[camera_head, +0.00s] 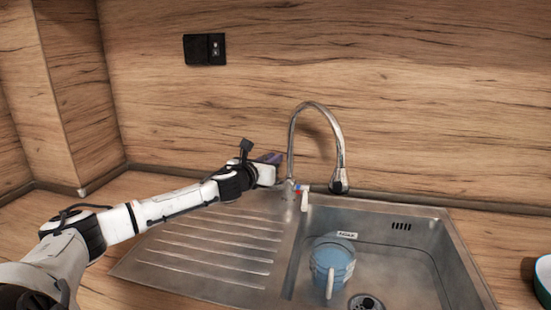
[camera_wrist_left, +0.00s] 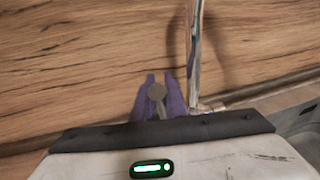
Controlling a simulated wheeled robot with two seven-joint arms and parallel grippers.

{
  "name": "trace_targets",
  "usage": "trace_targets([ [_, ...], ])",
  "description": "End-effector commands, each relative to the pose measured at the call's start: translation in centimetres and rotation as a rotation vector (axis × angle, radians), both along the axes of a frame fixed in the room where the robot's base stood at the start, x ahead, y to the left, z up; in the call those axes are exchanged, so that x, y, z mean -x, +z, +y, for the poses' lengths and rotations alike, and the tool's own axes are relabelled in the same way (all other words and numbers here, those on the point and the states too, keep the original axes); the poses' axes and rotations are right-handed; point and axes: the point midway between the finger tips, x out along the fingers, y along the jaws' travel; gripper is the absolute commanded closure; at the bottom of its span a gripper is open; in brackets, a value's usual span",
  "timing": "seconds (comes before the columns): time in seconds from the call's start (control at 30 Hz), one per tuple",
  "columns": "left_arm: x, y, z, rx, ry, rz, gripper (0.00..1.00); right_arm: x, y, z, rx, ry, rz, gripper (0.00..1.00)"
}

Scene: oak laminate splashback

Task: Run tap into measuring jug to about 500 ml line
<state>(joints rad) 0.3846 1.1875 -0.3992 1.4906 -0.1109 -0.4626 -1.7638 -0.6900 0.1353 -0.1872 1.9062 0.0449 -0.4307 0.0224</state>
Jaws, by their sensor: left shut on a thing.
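The measuring jug (camera_head: 338,262), light blue with a pale handle facing me, stands in the sink basin (camera_head: 400,255) below the spout. Its fill level and markings cannot be read. The chrome tap (camera_head: 292,145) has a tall arched spout ending in a dark nozzle (camera_head: 339,183); no water stream shows. My left gripper (camera_head: 270,160) is just left of the tap. In the left wrist view, its purple fingers (camera_wrist_left: 158,100) are shut around a grey round-ended stem (camera_wrist_left: 157,91), which looks like the tap lever. Its join to the tap is hidden. My right gripper is not in view.
The ribbed drainboard (camera_head: 215,250) lies bare under my left arm. A drain (camera_head: 366,302) sits near the jug. A dark green bowl (camera_head: 543,285) is cut off at the right edge. A black socket (camera_head: 205,49) is on the wood splashback.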

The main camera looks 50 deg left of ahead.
Motion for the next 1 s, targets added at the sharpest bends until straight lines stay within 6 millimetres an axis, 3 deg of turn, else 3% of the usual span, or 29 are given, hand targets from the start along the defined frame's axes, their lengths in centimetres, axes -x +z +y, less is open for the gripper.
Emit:
trace_targets([
  [0.03,-0.1,0.0,0.0,0.002,0.001,0.0,0.85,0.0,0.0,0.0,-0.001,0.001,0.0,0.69],
  [0.13,-0.1,0.0,0.0,0.002,0.001,-0.001,0.69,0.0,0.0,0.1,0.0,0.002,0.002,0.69],
  [0.53,0.4,0.0,-0.1,-0.002,0.002,0.002,0.69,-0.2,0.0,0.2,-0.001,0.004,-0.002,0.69],
  [1.0,5.1,0.7,-2.0,-0.009,0.003,0.009,0.69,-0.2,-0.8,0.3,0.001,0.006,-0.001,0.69],
])
